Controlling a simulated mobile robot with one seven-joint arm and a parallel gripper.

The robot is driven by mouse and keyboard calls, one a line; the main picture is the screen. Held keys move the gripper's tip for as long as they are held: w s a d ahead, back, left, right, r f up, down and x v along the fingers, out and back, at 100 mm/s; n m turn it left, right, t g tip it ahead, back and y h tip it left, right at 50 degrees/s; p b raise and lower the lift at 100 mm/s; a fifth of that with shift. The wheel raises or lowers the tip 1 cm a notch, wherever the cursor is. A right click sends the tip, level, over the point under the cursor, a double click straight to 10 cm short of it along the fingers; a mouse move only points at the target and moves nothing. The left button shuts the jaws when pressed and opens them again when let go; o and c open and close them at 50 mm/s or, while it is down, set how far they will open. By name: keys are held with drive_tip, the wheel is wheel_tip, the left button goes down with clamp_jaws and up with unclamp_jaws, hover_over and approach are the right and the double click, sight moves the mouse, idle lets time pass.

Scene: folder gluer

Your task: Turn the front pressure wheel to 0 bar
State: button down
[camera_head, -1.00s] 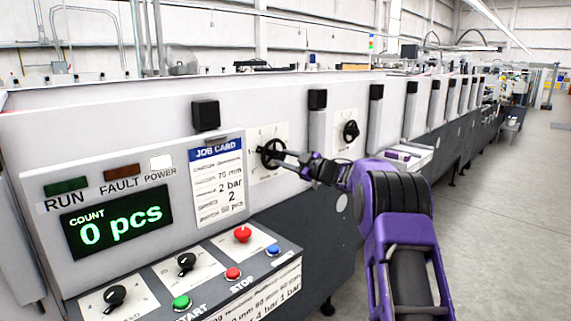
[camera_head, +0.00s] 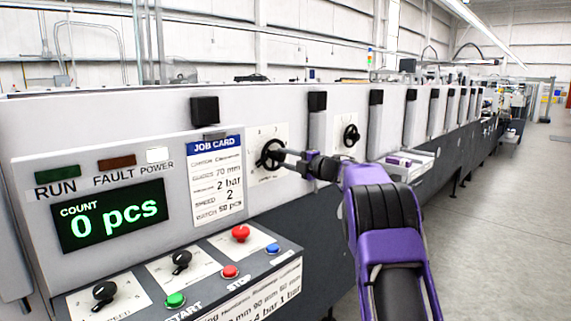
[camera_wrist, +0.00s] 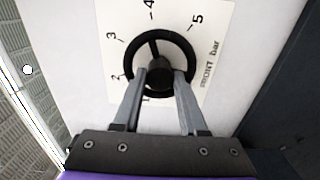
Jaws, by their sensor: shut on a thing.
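The wheel (camera_head: 269,155) also shows in the head view on the machine's pale side. My gripper (camera_wrist: 158,82) is shut on the wheel, with one finger on each side of the hub. The fingers cover the lower part of the ring, and no 0 mark is visible.
A second black wheel (camera_head: 351,135) sits on a plate further right. The job card (camera_head: 214,180) and the count display (camera_head: 112,215) are to the left. Below them the sloped panel carries knobs and a red stop button (camera_head: 230,271). Open floor lies at right.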

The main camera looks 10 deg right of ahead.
drive_tip(key=shift+n, duration=0.8)
drive_tip(key=shift+c, duration=2.2)
unclamp_jaws()
drive_tip(key=v, duration=1.7)
drive_tip(key=shift+s+d+b, duration=0.15)
drive_tip(key=shift+b, duration=0.15)
drive_tip(key=shift+r, duration=0.15)
